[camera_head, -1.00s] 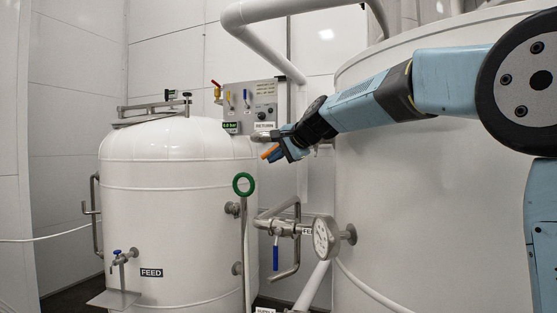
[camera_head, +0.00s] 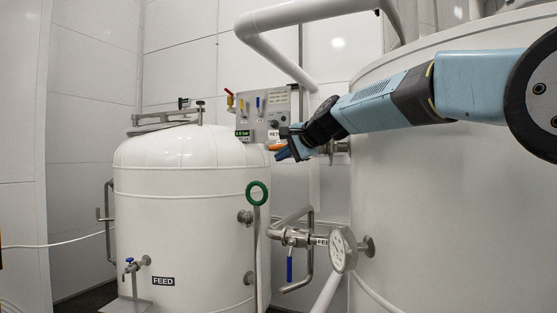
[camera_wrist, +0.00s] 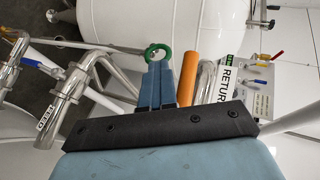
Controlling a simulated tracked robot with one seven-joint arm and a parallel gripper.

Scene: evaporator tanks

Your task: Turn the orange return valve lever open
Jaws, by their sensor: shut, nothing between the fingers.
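The orange return valve lever (camera_wrist: 191,76) stands just right of my fingers in the wrist view, beside a bent metal pipe and the RETURN label (camera_wrist: 230,80). In the head view only a short orange part of the lever (camera_head: 277,147) shows, at the left of my fingertips, lying nearly level. My gripper (camera_wrist: 160,72) is shut with its blue fingers together and nothing between them. It also shows in the head view (camera_head: 284,154), in front of the pipe by the panel. The fingers are alongside the lever; whether they touch it I cannot tell. The valve body is mostly hidden.
The white FEED tank (camera_head: 185,215) stands at left, with a green ring handle (camera_head: 257,193) at its side. A grey panel (camera_head: 262,110) carries small coloured valves. A gauge (camera_head: 343,249) and a blue-handled pipe valve (camera_head: 289,265) sit below my arm. A larger white tank fills the right.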

